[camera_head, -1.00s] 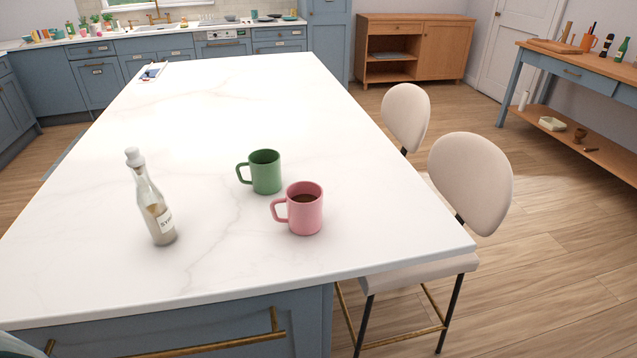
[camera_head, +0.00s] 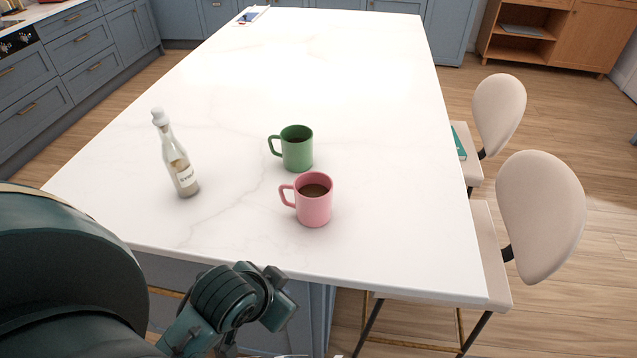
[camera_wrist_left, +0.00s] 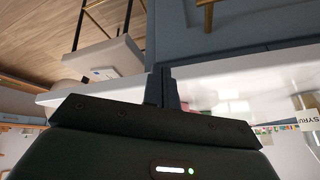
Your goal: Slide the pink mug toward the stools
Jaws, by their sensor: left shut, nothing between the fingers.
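The pink mug (camera_head: 314,208) stands upright on the white island top, with dark liquid inside and its handle to the left. The green mug (camera_head: 297,153) stands just behind it. The two cream stools (camera_head: 541,215) (camera_head: 498,112) are along the island's right side. My left arm rises at the bottom left in the head view, in front of the island's near edge. Its gripper (camera_wrist_left: 166,75) shows in the wrist view, fingers together and empty, apart from the mug. My right gripper is not in view.
A glass syrup bottle (camera_head: 178,160) with a white stopper stands left of the mugs. The island top (camera_head: 400,190) is clear between the pink mug and the right edge. A teal book (camera_head: 459,143) lies on the farther stool's seat. A clipboard (camera_head: 252,15) lies at the far end.

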